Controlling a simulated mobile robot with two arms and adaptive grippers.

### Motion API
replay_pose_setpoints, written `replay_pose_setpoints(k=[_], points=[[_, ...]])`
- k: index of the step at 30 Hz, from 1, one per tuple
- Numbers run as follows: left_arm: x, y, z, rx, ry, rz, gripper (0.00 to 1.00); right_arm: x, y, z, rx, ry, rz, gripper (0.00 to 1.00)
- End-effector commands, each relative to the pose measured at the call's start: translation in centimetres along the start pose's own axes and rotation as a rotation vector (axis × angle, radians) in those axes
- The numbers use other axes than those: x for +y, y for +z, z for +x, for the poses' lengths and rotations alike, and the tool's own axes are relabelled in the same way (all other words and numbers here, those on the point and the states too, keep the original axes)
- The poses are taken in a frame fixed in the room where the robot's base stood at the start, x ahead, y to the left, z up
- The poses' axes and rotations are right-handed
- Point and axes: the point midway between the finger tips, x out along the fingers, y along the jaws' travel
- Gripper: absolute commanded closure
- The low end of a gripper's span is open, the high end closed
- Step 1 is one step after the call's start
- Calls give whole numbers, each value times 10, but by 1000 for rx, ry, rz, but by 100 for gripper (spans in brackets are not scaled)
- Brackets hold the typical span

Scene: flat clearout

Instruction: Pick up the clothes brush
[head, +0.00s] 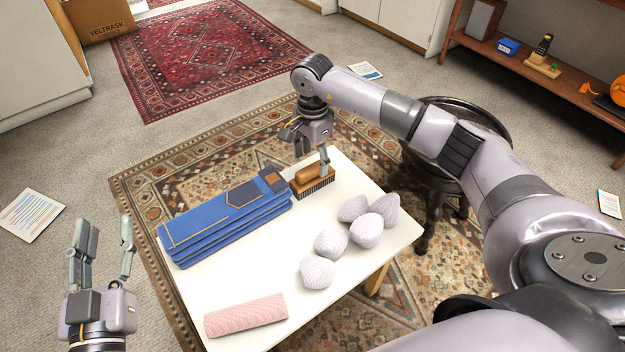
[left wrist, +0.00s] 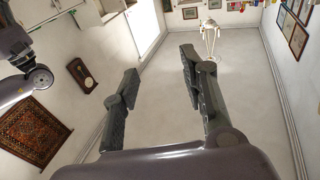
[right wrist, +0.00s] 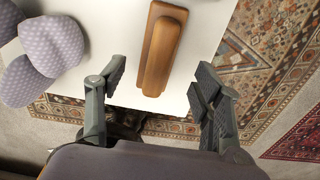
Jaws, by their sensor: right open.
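The clothes brush (head: 312,181) has a brown wooden back and dark bristles. It stands bristles down at the far end of the white table (head: 300,325), beside the folded blue jeans. My right gripper (head: 308,152) is open just above and behind it. In the right wrist view the brush (right wrist: 161,50) lies ahead, between the lines of the two open fingers (right wrist: 158,88), and nothing is between the fingertips. My left gripper (head: 104,236) is open and empty, raised left of the table; its fingers also show in the left wrist view (left wrist: 160,75).
Folded blue jeans (head: 225,219) lie left of the brush. Several balled grey-lilac socks (head: 331,242) sit to its right. A folded pink cloth (head: 246,314) lies at the near edge. A dark round stool (head: 440,165) stands right of the table, under my right arm.

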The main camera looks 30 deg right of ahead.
Motion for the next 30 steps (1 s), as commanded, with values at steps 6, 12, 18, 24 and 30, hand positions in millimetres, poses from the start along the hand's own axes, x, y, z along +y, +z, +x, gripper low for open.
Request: replay_pose_setpoints(k=[6, 12, 18, 24, 30], points=[[3, -22, 0, 128, 7, -4, 60, 0, 1, 19, -1, 0, -2, 39], [5, -32, -1, 187, 10, -6, 60, 0, 0, 26, -1, 0, -1, 39], [9, -62, -9, 364, 19, -12, 60, 2, -1, 46, -2, 0, 0, 39], [12, -91, -23, 542, 27, -20, 60, 2, -2, 65, -2, 1, -1, 39], [13, -104, -32, 622, 30, -24, 60, 2, -2, 72, -1, -1, -1, 39]])
